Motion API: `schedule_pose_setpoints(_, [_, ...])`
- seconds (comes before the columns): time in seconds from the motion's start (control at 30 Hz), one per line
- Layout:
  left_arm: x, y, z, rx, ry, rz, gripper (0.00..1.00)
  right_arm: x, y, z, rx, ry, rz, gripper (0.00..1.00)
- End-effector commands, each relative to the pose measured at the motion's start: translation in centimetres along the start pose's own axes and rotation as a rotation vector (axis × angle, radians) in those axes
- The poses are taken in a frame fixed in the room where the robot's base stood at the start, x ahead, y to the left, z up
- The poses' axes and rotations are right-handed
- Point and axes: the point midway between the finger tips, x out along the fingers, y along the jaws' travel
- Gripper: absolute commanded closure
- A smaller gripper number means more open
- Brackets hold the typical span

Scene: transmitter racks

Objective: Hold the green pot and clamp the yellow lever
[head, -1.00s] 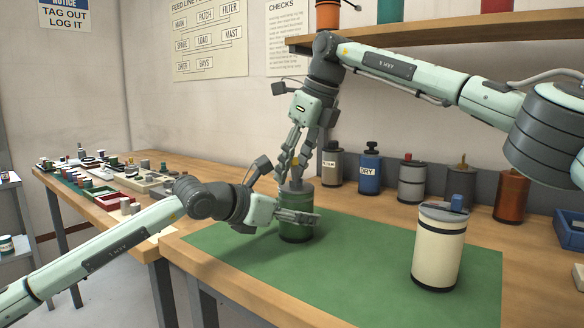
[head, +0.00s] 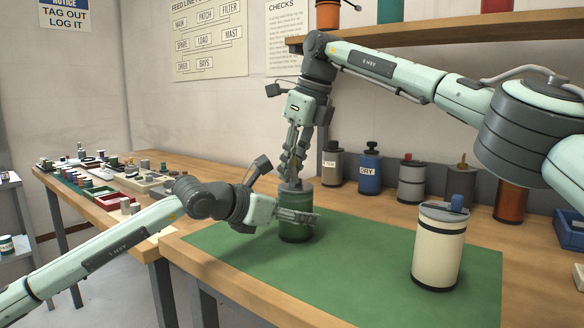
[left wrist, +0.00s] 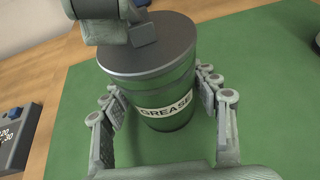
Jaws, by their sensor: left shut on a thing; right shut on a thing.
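The green pot (head: 296,202) stands upright at the left of the green mat. It has a grey lid, and the left wrist view shows its GREASE label (left wrist: 165,108). My left gripper (head: 300,217) is shut around the pot's body from the left, with fingers on both sides. My right gripper (head: 290,170) points down at the lid top from above, its fingers close together. The yellow lever cannot be made out; the fingers at the lid top hide what they are shut on.
Several canisters line the back, including a blue one (head: 369,172). A shelf (head: 450,32) runs above. The mat between pot and canister is clear.

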Motion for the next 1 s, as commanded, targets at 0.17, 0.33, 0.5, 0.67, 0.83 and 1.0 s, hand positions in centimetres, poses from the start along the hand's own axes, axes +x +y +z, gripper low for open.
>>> schedule_pose_setpoints(0.17, [0.00, -0.17, -0.06, 0.002, 0.001, -0.003, 0.85, 0.01, -0.15, 0.05, 0.006, 0.047, -0.006, 1.00])
schedule_pose_setpoints(0.33, [0.01, -0.20, -0.06, 0.002, 0.001, -0.003, 0.85, -0.01, -0.15, -0.05, 0.005, 0.060, -0.004, 1.00])
schedule_pose_setpoints(0.5, [0.02, -0.20, -0.07, 0.002, 0.001, -0.004, 0.85, -0.02, -0.14, -0.05, 0.005, 0.059, -0.003, 1.00])
schedule_pose_setpoints(0.67, [0.02, -0.20, -0.07, 0.002, 0.001, -0.004, 0.85, -0.01, -0.10, -0.04, 0.004, 0.059, -0.003, 0.68])
schedule_pose_setpoints(0.83, [0.03, -0.20, -0.08, 0.001, 0.002, -0.004, 0.85, 0.02, -0.03, -0.02, 0.003, 0.060, -0.002, 0.59])
schedule_pose_setpoints(1.0, [0.03, -0.20, -0.08, 0.001, 0.002, -0.004, 0.85, 0.03, 0.01, -0.01, 0.003, 0.060, -0.001, 0.59])
